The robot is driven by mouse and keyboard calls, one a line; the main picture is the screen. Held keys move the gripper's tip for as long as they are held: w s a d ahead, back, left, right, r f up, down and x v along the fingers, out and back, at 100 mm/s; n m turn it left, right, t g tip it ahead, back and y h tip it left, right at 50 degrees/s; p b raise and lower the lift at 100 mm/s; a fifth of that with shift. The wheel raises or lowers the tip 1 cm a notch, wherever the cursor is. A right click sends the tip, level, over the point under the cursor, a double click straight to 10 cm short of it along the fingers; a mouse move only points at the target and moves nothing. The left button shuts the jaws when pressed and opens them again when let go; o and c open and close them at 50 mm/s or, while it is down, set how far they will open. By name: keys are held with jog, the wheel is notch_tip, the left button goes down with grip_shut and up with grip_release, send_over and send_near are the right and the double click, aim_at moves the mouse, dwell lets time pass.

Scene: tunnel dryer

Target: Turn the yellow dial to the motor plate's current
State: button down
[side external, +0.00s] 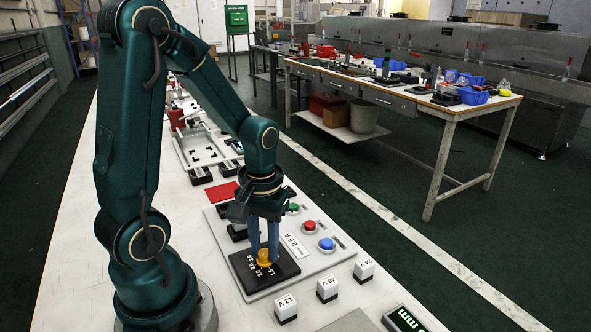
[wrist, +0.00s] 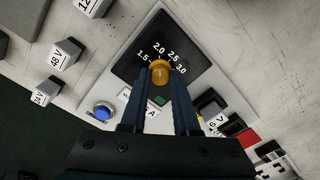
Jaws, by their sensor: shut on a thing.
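The yellow dial (side external: 264,258) sits on a black dial plate (side external: 286,267) with white numbers. In the wrist view the dial (wrist: 160,72) shows between my fingertips, and the numbers 1.5, 2.0, 2.5 and 3.0 run in an arc on the black plate (wrist: 128,45). The dial's pointer mark is too small to read. My gripper (side external: 264,250) points down over the dial, its two blue fingers shut on it. The white motor plate (side external: 295,245) beside the dial plate reads 2.5 A in the side view; my fingers partly cover it in the wrist view.
Green (side external: 293,209), red (side external: 309,226) and blue (side external: 326,244) buttons stand on the grey panel. White blocks marked 12 V (side external: 286,308), 48 V (side external: 327,288) and 24 V (side external: 364,270) stand in front. A display (side external: 405,319) is at the front edge. Black parts lie behind my gripper.

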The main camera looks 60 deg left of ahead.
aim_at(265, 253)
jog(key=m, duration=0.4)
jog(key=shift+m, duration=2.6)
jog(key=c, duration=0.7)
grip_release()
jog(key=shift+o, duration=0.2)
jog(key=shift+r, duration=0.1)
jog(key=shift+d+r, duration=0.1)
jog(key=shift+r, duration=2.4)
